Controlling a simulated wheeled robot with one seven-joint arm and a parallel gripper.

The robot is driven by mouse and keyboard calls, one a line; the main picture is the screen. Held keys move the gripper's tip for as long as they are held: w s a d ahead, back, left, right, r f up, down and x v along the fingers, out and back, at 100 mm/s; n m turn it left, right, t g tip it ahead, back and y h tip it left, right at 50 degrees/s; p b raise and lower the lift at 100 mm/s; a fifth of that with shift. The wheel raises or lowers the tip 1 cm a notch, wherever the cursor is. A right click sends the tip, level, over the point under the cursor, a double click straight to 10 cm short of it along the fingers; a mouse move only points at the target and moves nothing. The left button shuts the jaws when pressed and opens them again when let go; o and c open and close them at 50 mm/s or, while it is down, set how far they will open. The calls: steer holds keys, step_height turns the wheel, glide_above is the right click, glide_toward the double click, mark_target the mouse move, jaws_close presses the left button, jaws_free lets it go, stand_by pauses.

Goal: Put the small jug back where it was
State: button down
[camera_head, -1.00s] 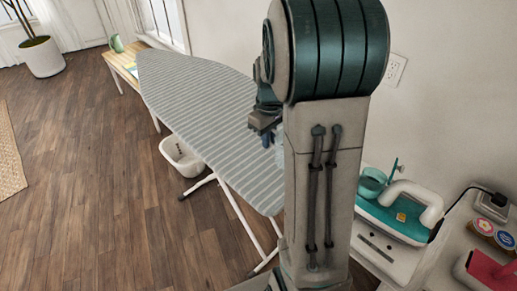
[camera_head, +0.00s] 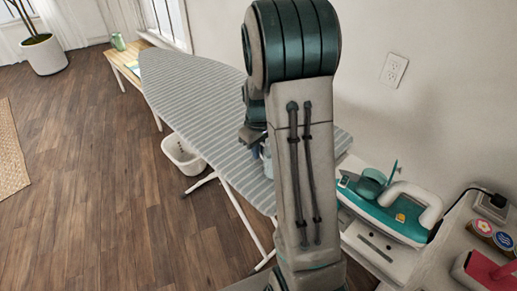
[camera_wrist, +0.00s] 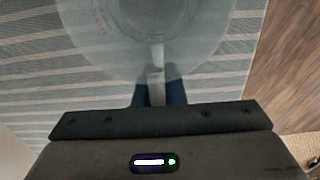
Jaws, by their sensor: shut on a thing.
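The small jug (camera_wrist: 110,35) is clear and see-through, and it fills the top middle of the wrist view. My gripper (camera_wrist: 160,95) is shut on its handle. In the head view a pale sliver of the jug (camera_head: 267,162) shows beside my arm, over the striped ironing board (camera_head: 205,110). My arm hides most of the jug and the fingertips there. I cannot tell whether the jug's base touches the board.
A teal and white iron (camera_head: 395,212) stands on a white surface at the right. A white basket (camera_head: 182,158) is on the floor under the board. A small wooden table (camera_head: 122,62) stands beyond the board's far end. The board's far half is clear.

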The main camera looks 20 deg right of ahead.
steer(key=c, duration=1.5)
jaws_free()
steer(key=shift+f, duration=0.1)
step_height(320, 180, up, 12)
steer(key=shift+r, duration=0.1)
steer(key=s+a+r+m+t, duration=0.1)
steer(key=s+a, duration=0.3)
steer(key=s, duration=0.5)
steer(key=s+a+r+m+t, duration=0.1)
steer(key=s+a, duration=0.4)
steer(key=s, duration=0.5)
steer(key=shift+s+a+r+m+t, duration=0.15)
steer(key=shift+a+r+m+t, duration=0.25)
steer(key=shift+m, duration=0.6)
steer(key=shift+d+f, duration=0.1)
